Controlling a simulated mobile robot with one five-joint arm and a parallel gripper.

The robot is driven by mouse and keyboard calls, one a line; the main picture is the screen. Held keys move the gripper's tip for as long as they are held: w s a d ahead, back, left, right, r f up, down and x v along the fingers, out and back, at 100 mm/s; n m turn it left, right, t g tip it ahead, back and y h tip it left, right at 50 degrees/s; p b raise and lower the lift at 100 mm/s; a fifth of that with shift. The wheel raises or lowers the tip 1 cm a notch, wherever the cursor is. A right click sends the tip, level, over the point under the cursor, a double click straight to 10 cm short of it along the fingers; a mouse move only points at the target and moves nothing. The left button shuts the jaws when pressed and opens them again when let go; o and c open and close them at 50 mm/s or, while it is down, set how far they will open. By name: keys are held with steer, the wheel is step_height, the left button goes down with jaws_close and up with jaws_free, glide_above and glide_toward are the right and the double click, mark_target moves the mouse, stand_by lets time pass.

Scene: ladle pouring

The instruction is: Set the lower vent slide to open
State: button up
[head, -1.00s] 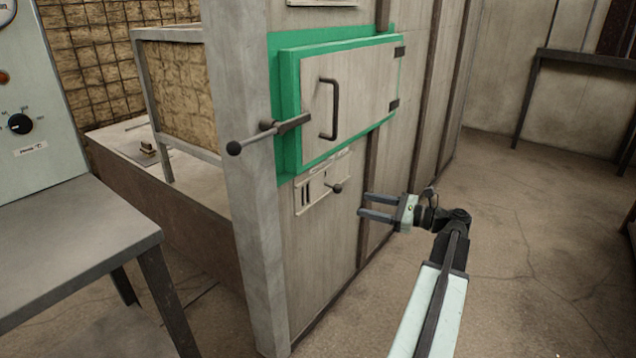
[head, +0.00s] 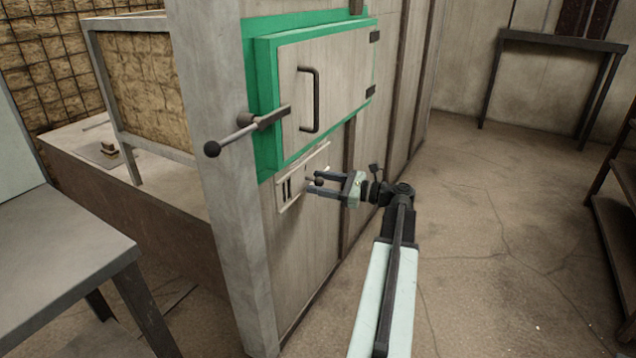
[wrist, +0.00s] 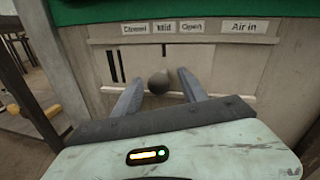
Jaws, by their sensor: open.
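The lower vent is a pale panel (head: 303,163) low on the cabinet wall, with dark slots at its left; its plate also shows in the wrist view (wrist: 232,62). Labels above it read Closed, Mid, Open and Air in. The slide's dark round knob (wrist: 159,81) appears below the Mid label and also shows in the head view (head: 319,178). My gripper (head: 311,185) is open in front of the panel. In the wrist view its two fingers (wrist: 160,78) stand on either side of the knob, with gaps visible; contact cannot be told.
Above the vent is a green-framed door (head: 325,95) with a bar handle and a ball-ended latch lever (head: 230,140) jutting left. A concrete post (head: 215,130) stands left of the panel. A grey table (head: 60,245) is at the left.

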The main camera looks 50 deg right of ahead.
steer(key=shift+w+a, duration=0.1)
steer(key=shift+w, duration=0.1)
jaws_close()
stand_by(1.3)
